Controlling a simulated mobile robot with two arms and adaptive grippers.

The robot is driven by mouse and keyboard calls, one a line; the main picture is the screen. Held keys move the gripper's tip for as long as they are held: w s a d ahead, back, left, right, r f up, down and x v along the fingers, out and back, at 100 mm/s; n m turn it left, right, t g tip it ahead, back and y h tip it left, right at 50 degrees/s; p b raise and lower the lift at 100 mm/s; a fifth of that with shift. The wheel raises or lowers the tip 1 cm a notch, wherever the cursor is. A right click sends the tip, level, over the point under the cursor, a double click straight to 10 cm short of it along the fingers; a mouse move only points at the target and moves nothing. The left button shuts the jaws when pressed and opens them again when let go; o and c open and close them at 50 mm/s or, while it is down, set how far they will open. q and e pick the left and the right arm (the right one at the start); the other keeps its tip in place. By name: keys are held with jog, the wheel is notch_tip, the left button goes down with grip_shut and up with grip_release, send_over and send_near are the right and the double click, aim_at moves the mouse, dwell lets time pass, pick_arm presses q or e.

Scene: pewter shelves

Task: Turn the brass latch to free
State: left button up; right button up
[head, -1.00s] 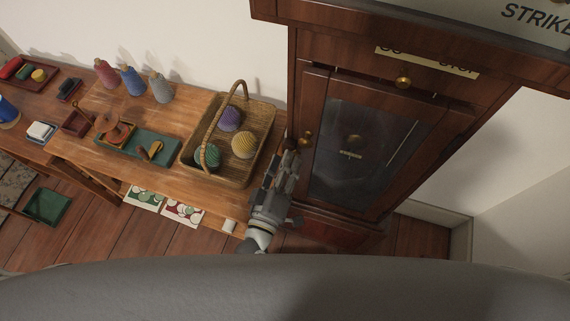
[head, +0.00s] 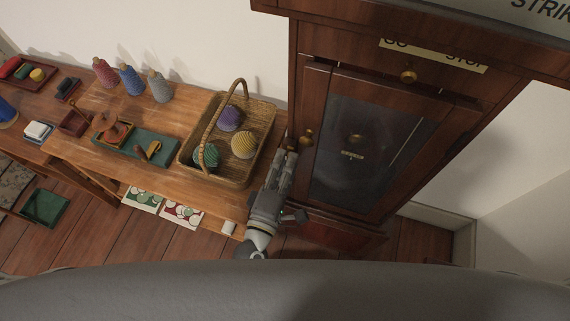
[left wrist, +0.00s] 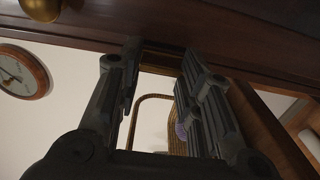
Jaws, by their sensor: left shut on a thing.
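A dark wooden cabinet with a glazed door (head: 365,155) stands at the right in the head view. A round brass knob (head: 307,137) is on the door's left frame. My left gripper (head: 289,158) is at the cabinet's left edge, just below and left of that knob. In the left wrist view its two fingers (left wrist: 160,75) reach up to the dark wood, with a brass-coloured piece (left wrist: 162,57) between their tips. I take this piece for the latch; its turn position is largely hidden. A brass knob (left wrist: 40,8) shows apart from the fingers. My right gripper is out of view.
A low wooden table (head: 90,155) left of the cabinet carries a wicker basket (head: 235,175) with yarn balls, close beside my left gripper. A brass drawer knob (head: 408,76) is above the door.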

pick_arm(q)
jog(key=shift+f, duration=0.1)
dwell(0.4)
jog(key=o, duration=1)
jog(key=v, duration=1.2)
